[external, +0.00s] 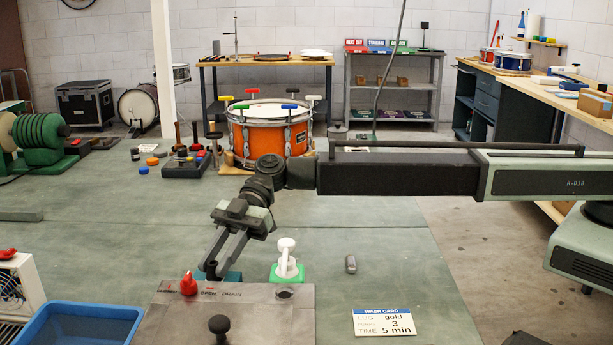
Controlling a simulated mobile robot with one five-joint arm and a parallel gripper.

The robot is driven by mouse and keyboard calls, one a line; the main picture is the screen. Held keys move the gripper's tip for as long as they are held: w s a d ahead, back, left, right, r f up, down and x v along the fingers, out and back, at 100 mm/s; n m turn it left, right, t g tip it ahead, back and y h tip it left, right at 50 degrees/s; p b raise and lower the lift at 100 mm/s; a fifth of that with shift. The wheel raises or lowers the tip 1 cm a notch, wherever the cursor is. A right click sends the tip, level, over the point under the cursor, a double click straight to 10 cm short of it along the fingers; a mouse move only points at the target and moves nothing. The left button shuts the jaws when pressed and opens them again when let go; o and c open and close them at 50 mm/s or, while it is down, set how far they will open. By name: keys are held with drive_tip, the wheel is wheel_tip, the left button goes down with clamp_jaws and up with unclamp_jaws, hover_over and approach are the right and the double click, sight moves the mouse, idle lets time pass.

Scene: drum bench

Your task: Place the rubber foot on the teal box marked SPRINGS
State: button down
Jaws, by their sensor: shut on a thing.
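My gripper (210,264) reaches down at the left centre of the bench, its fingers closed on a small dark piece, which looks like the rubber foot (211,271). The foot is mostly hidden by the fingers. A teal box (233,276) shows just behind and below the fingertips. Its front is hidden by the grey metal panel and my gripper, and no SPRINGS marking can be read. I cannot tell whether the foot touches the box or hangs above it.
A grey panel (255,325) with a red knob (188,284) and black knob (219,326) stands in front. A white pump bottle (287,258) on a green base is close right. A blue tray (72,325) is front left. An orange drum (272,136) stands behind.

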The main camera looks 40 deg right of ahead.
drive_tip(key=c, duration=1.2)
unclamp_jaws()
drive_tip(key=p+v, duration=0.5)
drive_tip(key=v, duration=0.7)
drive_tip(key=shift+w, duration=0.1)
